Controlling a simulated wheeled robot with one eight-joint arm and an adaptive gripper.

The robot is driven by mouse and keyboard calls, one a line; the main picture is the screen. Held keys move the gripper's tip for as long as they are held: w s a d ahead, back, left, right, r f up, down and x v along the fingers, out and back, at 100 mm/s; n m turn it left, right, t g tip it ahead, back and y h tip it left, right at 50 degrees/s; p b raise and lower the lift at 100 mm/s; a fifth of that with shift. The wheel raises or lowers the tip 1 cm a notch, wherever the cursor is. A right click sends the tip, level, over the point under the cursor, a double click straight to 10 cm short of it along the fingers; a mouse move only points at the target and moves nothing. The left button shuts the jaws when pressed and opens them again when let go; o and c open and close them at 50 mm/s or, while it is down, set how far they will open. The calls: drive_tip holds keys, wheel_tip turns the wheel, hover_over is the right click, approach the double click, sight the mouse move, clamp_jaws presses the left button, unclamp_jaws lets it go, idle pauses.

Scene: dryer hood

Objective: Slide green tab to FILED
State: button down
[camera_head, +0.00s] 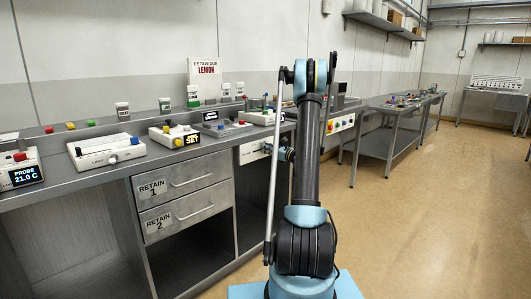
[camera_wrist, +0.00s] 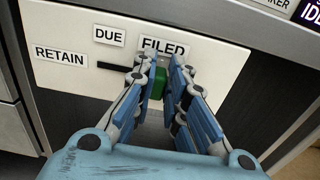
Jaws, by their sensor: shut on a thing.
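In the wrist view, the green tab (camera_wrist: 187,97) sits between my fingers, mostly hidden by them. My gripper (camera_wrist: 160,80) is shut on it from both sides. The tab is on a pale panel (camera_wrist: 60,78) with a dark horizontal slot (camera_wrist: 112,66). The tab is right of the visible slot, just below the FILED label (camera_wrist: 164,47). The DUE label (camera_wrist: 109,35) is above the slot, and the RETAIN label (camera_wrist: 61,55) is at its left. In the head view, my gripper (camera_head: 282,152) is at the panel (camera_head: 252,151) under the counter; the tab cannot be made out there.
The counter (camera_head: 85,178) with small devices runs above the panel. Drawers RETAIN 1 (camera_head: 182,182) and RETAIN 2 (camera_head: 188,212) are left of it, both closed. A sign reading RETAIN DUE LEMON (camera_head: 203,72) stands behind. The floor (camera_head: 420,220) at right is clear.

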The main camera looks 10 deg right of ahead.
drive_tip(key=c, duration=1.6)
unclamp_jaws()
drive_tip(key=shift+w+d, duration=0.15)
drive_tip(key=v, duration=1.2)
drive_tip(key=s+a+r+n+g, duration=0.45)
drive_tip(key=s+a+n, duration=0.4)
drive_tip(key=a, duration=0.25)
drive_tip(key=s+a+n+g+h, duration=0.2)
drive_tip(key=s+a+n, duration=0.1)
drive_tip(key=s, duration=0.4)
drive_tip(key=s+a+n+g+h, duration=0.1)
drive_tip(key=s+a+n+g, duration=0.2)
drive_tip(key=s, duration=0.4)
drive_tip(key=s+d+f+n+g+h, duration=0.1)
drive_tip(key=s+f+n+h, duration=0.1)
drive_tip(key=s, duration=0.7)
drive_tip(key=s+d+f+n+g+h, duration=0.1)
drive_tip(key=s+d+f+n+h, duration=0.1)
drive_tip(key=s+n, duration=0.5)
drive_tip(key=s+d+f+n+g+h, duration=0.1)
drive_tip(key=s+f+n, duration=0.4)
drive_tip(key=s, duration=0.7)
drive_tip(key=d+h, duration=0.1)
drive_tip(key=h, duration=0.1)
drive_tip(key=shift+s+f+h, duration=0.2)
drive_tip(key=shift+s+h, duration=0.1)
